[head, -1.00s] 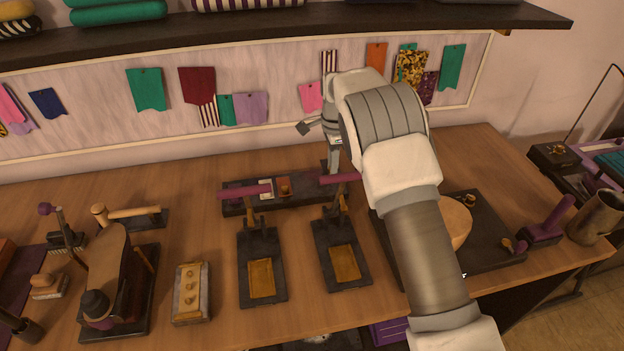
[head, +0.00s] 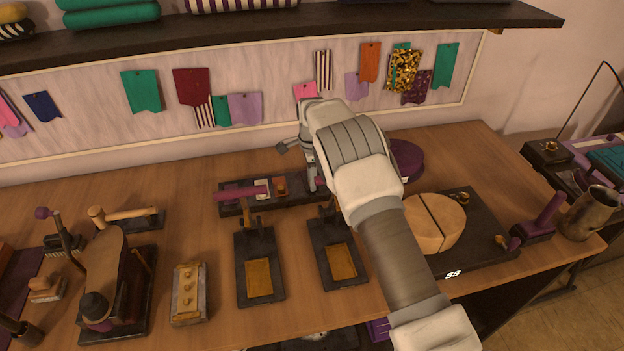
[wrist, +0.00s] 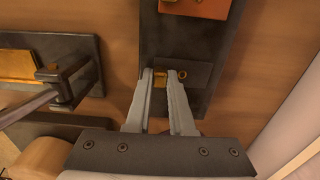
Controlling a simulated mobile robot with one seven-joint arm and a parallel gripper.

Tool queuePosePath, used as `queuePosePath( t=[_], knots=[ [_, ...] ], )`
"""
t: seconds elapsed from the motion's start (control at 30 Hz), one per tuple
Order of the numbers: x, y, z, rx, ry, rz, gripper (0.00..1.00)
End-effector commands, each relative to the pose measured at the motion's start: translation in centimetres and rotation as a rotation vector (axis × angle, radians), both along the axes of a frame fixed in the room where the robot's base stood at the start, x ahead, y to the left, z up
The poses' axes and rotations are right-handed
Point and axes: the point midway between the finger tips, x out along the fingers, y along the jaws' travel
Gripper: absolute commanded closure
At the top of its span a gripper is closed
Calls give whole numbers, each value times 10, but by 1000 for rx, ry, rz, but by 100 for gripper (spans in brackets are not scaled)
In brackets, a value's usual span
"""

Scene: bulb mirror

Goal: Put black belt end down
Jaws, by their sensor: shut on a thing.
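My gripper (head: 313,182) is low over the right end of a long dark tray (head: 232,208) at the back middle of the workbench. In the wrist view my gripper (wrist: 162,74) has its fingertips close together on a small dark piece with gold fittings, which looks like the black belt end (wrist: 198,72). This piece is over the dark tray (wrist: 165,32), near an orange block (wrist: 195,8). I cannot tell whether it touches the tray. In the head view my arm and fingers hide the belt end.
Two presses with gold plates, one left (head: 258,278) and one right (head: 339,262), stand in front of the tray. A split round wooden block (head: 434,222) and a purple drum (head: 405,160) are right of my arm.

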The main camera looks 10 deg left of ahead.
Motion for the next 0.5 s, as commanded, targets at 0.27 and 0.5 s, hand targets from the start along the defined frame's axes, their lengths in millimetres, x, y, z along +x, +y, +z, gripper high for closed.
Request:
queuePosePath(
  t=[0.27,0.5],
  knots=[
    [0,0,-2,0,0,0,49],
    [0,0,-2,0,0,0,49]
  ],
)
